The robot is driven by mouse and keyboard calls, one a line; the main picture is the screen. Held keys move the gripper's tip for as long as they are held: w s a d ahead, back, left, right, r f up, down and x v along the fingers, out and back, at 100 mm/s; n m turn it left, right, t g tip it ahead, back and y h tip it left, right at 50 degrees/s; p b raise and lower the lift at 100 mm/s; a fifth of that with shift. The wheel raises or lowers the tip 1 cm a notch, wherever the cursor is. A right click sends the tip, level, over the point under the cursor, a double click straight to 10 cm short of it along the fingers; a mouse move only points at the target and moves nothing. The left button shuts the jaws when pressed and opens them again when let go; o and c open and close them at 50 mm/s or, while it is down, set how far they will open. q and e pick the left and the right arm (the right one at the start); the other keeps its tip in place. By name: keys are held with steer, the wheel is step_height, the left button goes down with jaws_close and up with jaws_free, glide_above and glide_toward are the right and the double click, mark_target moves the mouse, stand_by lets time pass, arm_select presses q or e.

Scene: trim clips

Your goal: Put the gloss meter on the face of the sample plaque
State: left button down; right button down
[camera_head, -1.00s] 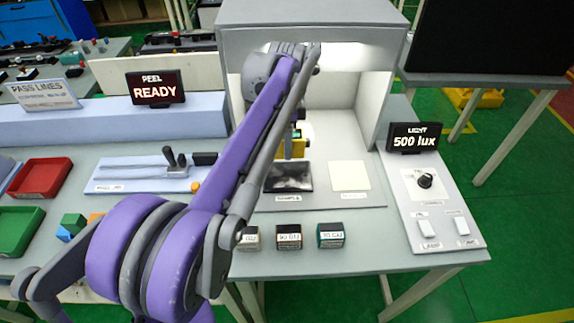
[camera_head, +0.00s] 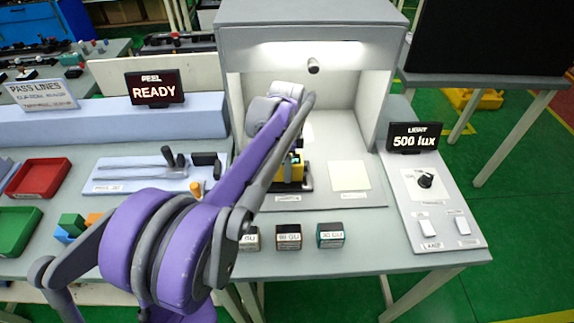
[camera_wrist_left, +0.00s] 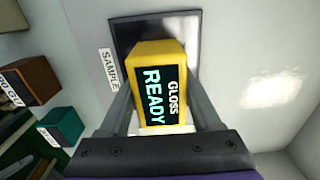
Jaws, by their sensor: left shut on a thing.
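The yellow gloss meter (camera_head: 293,171), with a dark screen reading GLOSS READY, also shows in the left wrist view (camera_wrist_left: 150,55). My left gripper (camera_wrist_left: 164,108) is shut on it, one finger along each side. In the head view my arm hides most of the gripper. The dark sample plaque (camera_head: 306,178) lies on the booth floor. In the left wrist view the meter covers much of the plaque (camera_wrist_left: 125,35), which shows around it beside a SAMPLE label. I cannot tell whether the meter touches the plaque. My right gripper is not in view.
A cream card (camera_head: 349,176) lies right of the plaque. Several small gloss blocks, one marked 90 GU (camera_head: 288,237), stand along the front. The grey light booth (camera_head: 312,12) encloses the plaque from above, behind and the sides. A light panel (camera_head: 430,200) stands at the right.

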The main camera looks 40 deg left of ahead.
arm_select(q)
steer(key=shift+c, duration=0.4)
jaws_free()
steer(key=shift+f, duration=0.1)
step_height(320, 180, up, 12)
steer(key=shift+r+p, duration=0.2)
steer(key=shift+p, duration=0.45)
